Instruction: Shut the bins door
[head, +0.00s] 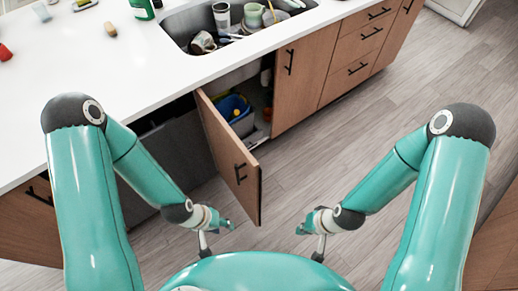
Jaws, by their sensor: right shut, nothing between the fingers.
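The bins door (228,158) is a brown wooden cabinet door under the sink, swung partly open toward me. It has a black handle (240,174) near its free edge. Behind it the cabinet shows a blue bin (236,107) and a grey one. My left gripper (207,249) is low, just left of the door's free end and apart from the handle in the picture; its jaw state is unclear. My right gripper (318,256) is shut and empty, low and to the right of the door. No contact with the door is visible.
The white counter (130,60) holds the sink (185,25) with cups and dishes. A closed cabinet door (300,85) and drawers (352,45) lie right of the opening. The wooden floor (320,165) right of the door is clear. A dark appliance front (175,150) stands left.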

